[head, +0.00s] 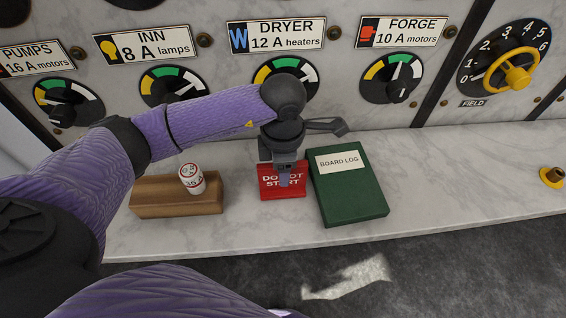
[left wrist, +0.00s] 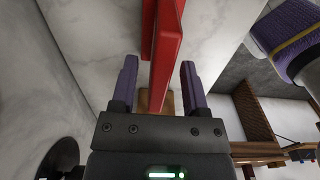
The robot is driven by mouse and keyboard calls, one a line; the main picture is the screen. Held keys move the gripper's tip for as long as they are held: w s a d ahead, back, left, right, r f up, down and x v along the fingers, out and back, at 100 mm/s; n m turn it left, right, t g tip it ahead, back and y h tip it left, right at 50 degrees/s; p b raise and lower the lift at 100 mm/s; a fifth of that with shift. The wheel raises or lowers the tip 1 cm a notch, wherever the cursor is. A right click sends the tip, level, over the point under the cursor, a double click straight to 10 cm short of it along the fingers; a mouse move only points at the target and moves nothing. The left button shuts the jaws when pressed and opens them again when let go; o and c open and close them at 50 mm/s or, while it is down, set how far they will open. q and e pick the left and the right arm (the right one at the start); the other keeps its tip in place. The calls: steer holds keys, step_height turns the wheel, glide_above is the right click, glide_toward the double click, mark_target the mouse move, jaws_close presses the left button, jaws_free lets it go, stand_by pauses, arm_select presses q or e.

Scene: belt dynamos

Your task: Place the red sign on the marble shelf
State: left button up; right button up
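The red sign (head: 270,192), lettered "DO NOT START", appears to rest upright on the pale marble shelf (head: 450,170), between a wooden block and a green book. My left gripper (head: 284,178) is directly over it, reaching down from above and hiding part of its face. In the left wrist view the sign (left wrist: 168,50) shows as red panels between the two purple fingers of my left gripper (left wrist: 160,82). The fingers are spread, with a gap visible on each side of the red panel. My right gripper is not in view.
A brown wooden block (head: 165,205) with a red-and-white labelled fuse (head: 191,180) is left of the sign. The green "BOARD LOG" book (head: 350,195) is close on its right. Behind stands the dial panel (head: 225,55). The shelf right of the book is mostly clear.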

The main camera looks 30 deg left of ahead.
arm_select(q)
steer(key=shift+r, duration=0.3)
step_height(320, 180, up, 12)
steer(key=p, duration=0.2)
steer(key=shift+f, duration=0.15)
